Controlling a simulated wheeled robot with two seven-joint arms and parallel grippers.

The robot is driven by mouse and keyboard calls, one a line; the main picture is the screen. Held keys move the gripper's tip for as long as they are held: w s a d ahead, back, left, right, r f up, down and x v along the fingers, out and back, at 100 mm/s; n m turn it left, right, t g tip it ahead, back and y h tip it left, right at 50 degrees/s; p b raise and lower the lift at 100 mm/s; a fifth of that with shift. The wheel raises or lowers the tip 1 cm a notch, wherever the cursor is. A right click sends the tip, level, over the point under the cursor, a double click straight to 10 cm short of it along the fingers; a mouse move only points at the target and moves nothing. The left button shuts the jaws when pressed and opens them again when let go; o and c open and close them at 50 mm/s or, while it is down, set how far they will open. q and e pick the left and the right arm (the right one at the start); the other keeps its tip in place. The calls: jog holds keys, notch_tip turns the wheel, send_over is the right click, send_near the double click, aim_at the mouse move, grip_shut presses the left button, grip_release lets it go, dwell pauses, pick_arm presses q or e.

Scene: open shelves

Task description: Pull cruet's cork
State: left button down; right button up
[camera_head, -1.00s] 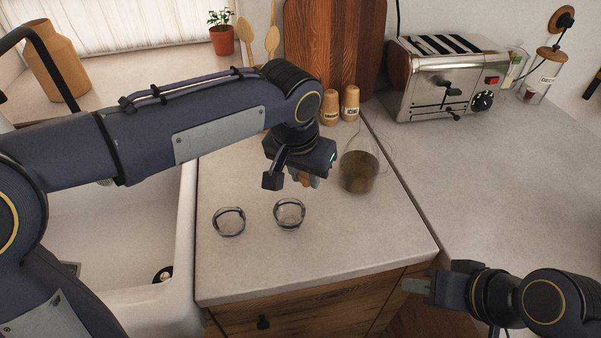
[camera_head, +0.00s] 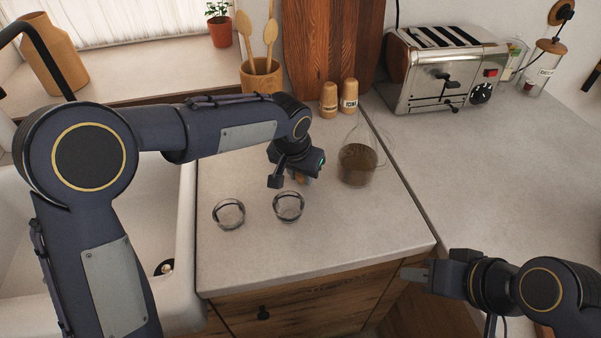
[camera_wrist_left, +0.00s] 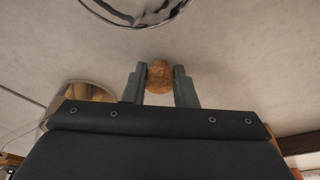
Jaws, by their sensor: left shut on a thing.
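The glass cruet (camera_head: 357,166), part filled with brown liquid, stands upright on the counter, its neck open. My left gripper (camera_head: 300,180) is to the left of the cruet, apart from it. In the left wrist view my left gripper (camera_wrist_left: 160,86) is shut on the brown cork (camera_wrist_left: 160,75), which sits between its two fingers. In the head view the cork is mostly hidden by the gripper. Part of the cruet (camera_wrist_left: 85,92) shows at the left of the wrist view. My right gripper (camera_head: 416,273) is at the lower right, in front of the counter; its finger gap is unclear.
Two small glass bowls (camera_head: 229,214) and (camera_head: 289,206) stand on the counter in front of my left gripper. Two wooden shakers (camera_head: 328,100) and a toaster (camera_head: 446,75) stand behind. The sink (camera_head: 184,230) is at the left. The counter's front middle is clear.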

pick_arm(q)
jog(key=shift+f, duration=0.1)
jog(key=c, duration=1.2)
grip_release()
jog(key=shift+o, duration=0.2)
jog(key=v, duration=1.1)
jog(key=s+a+r+n, duration=0.15)
jog(key=s+a, duration=0.25)
jog(key=a, duration=0.5)
jog(key=s+a+f+n+t, duration=0.1)
jog(key=s+a+f, duration=0.1)
jog(key=s, duration=0.4)
jog(key=s+a+f+n+t+h, duration=0.1)
jog(key=s+a+f+n, duration=0.1)
jog(key=s+a, duration=0.3)
jog(key=s+a+f+n+h, duration=0.1)
jog(key=s+a, duration=0.3)
jog(key=s, duration=0.5)
jog(key=shift+a+f+n+t, duration=0.15)
jog(key=shift+f+n+t, duration=0.25)
jog(key=shift+f+n, duration=0.35)
jog(key=shift+s+f, duration=0.25)
